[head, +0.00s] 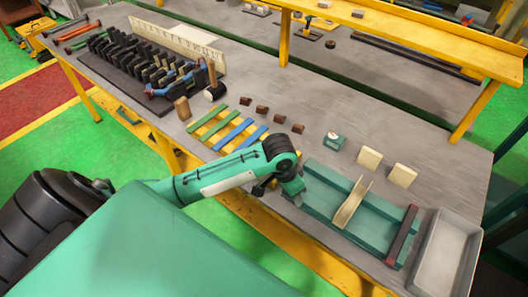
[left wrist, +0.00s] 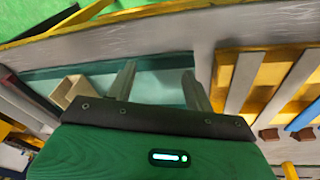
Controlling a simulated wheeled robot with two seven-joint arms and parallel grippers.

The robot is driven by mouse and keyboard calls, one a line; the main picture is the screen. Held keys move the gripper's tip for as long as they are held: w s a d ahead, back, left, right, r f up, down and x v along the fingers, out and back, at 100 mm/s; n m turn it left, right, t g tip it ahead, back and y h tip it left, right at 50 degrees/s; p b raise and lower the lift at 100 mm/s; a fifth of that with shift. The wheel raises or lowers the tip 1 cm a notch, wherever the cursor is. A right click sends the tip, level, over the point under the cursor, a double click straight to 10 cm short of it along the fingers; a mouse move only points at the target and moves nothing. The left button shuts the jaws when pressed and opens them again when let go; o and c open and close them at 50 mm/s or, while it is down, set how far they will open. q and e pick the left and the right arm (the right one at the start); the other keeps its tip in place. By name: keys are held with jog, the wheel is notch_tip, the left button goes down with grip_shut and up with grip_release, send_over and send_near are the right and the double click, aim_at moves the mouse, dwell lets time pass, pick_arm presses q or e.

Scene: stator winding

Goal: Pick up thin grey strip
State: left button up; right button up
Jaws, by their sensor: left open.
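Two thin grey strips lie across a yellow rack in the left wrist view, a nearer one (left wrist: 242,82) and a farther one (left wrist: 292,86). In the head view my arm covers that end of the rack (head: 189,161), and I cannot make the grey strips out there. My left gripper (left wrist: 160,86) is open and empty, its two fingers apart above the green tray (left wrist: 160,78), to the left of the strips. In the head view the left gripper (head: 293,190) hangs at the tray's left end. My right gripper is not in view.
Green and blue strips (head: 232,135) lie on the rack, with brown blocks (head: 279,118) behind it. The green tray (head: 325,203) holds a tan piece (head: 352,203). A grey bin (head: 418,275) stands at the right end. Black slotted parts (head: 150,62) stand far left.

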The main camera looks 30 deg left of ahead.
pick_arm(q)
jog(key=w+a+r+n+g+y, duration=0.1)
jog(key=w+a+r+n, duration=0.1)
jog(key=w+a+r, duration=0.5)
jog(key=w+a+r+n+g+y, duration=0.15)
jog(key=w+a+r, duration=0.3)
jog(key=a, duration=0.55)
jog(key=shift+t+h, duration=0.25)
jog(key=shift+t, duration=0.1)
jog(key=f, duration=0.2)
jog(key=f+p, duration=0.1)
jog(key=f, duration=0.2)
jog(key=f+p, duration=0.1)
jog(key=f, duration=0.1)
jog(key=shift+s+d+f, duration=0.2)
jog(key=shift+s+f, duration=0.05)
jog(key=shift+f, duration=0.1)
notch_tip(320, 180, down, 5)
jog(key=p, duration=0.2)
jog(key=shift+r+p, duration=0.1)
jog(key=shift+p, duration=0.2)
jog(key=shift+f, duration=0.25)
jog(key=c, duration=1)
grip_shut()
jog(key=shift+r, duration=0.15)
